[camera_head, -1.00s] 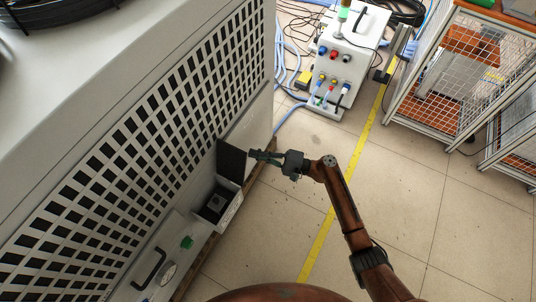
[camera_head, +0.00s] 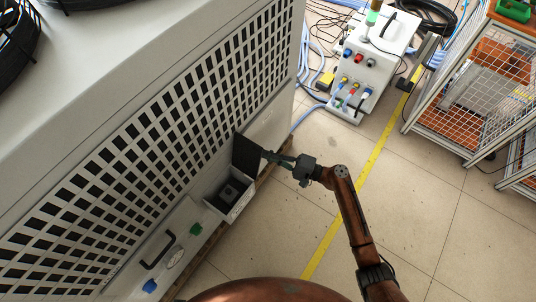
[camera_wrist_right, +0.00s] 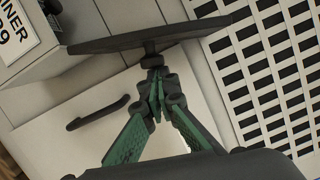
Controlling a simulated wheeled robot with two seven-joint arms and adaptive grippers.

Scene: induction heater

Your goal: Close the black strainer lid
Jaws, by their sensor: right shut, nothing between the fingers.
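The black strainer lid (camera_head: 246,156) stands open and upright at the back of a small light-grey strainer box (camera_head: 240,208) low on the big machine. The box's inside is dark. My right gripper (camera_head: 268,156) is shut and empty, its tip at the lid's right side. In the right wrist view the lid (camera_wrist_right: 110,42) shows almost edge-on as a dark slab, and my shut fingertips (camera_wrist_right: 154,76) are right at a dark piece by its underside in the picture. I cannot tell whether they touch. My left gripper is not in view.
The grey machine's grille (camera_head: 150,165) rises beside the box. A black handle (camera_head: 158,250) and green knob (camera_head: 195,229) sit in front of it. A white unit with coloured connectors (camera_head: 365,70) and a wire-mesh cage (camera_head: 450,95) stand beyond. The tiled floor right of my arm is clear.

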